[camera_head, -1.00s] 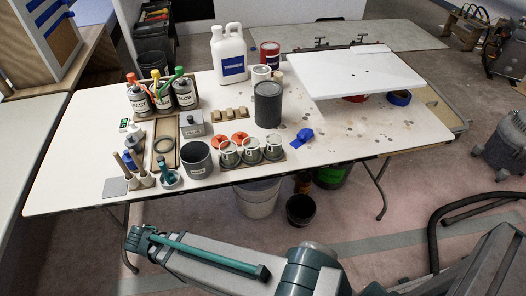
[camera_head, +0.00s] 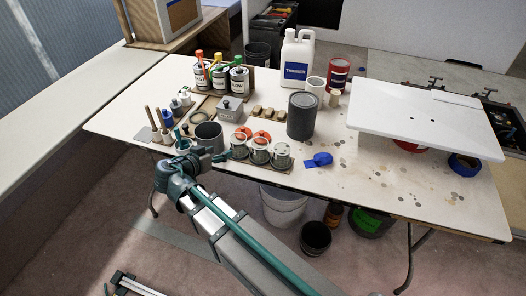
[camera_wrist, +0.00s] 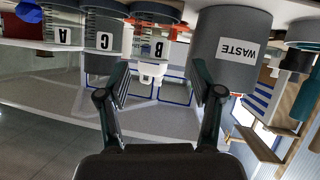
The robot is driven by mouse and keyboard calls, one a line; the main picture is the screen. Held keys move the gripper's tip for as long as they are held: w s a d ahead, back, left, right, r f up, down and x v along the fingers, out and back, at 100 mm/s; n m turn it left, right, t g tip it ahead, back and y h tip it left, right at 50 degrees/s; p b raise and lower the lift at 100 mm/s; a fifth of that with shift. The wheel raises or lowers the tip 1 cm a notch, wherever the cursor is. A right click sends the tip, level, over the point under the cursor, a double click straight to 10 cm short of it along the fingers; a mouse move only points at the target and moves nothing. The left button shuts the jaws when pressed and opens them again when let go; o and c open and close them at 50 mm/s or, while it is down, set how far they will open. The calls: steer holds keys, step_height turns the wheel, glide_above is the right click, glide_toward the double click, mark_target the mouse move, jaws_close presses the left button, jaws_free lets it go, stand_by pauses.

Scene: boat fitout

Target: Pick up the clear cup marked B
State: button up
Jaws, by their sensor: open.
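Three clear cups stand in a row at the table's front edge in the head view. In the upside-down wrist view their labels read A (camera_wrist: 63,36), C (camera_wrist: 103,41) and B. The cup marked B (camera_wrist: 154,49) sits between C and the grey WASTE pot (camera_wrist: 236,45). By that order it is the leftmost cup (camera_head: 239,150) in the head view, beside the pot (camera_head: 208,135). My gripper (camera_wrist: 160,75) is open and empty, its fingers pointing towards the cup B. In the head view my gripper (camera_head: 217,157) is at the front edge, partly hidden by its own wrist.
Orange-topped items (camera_head: 262,138) stand just behind the cups. Wooden-handled tools (camera_head: 155,130) stand left of the pot. A white board (camera_head: 425,118) covers the right side.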

mark_target(243, 139)
steer(key=w+d+f+m, duration=0.1)
steer(key=w+d, duration=0.1)
steer(key=w+d+f+p, duration=0.1)
steer(key=w+d, duration=0.1)
steer(key=w, duration=0.1)
steer(key=w+d+f+m+p, duration=0.1)
steer(key=w+d, duration=0.2)
steer(key=shift+w+f+m, duration=0.1)
steer(key=shift+f+m, duration=0.05)
steer(key=shift+m, duration=0.15)
stand_by(0.4)
steer(key=shift+c, duration=0.2)
steer(key=c, duration=0.6)
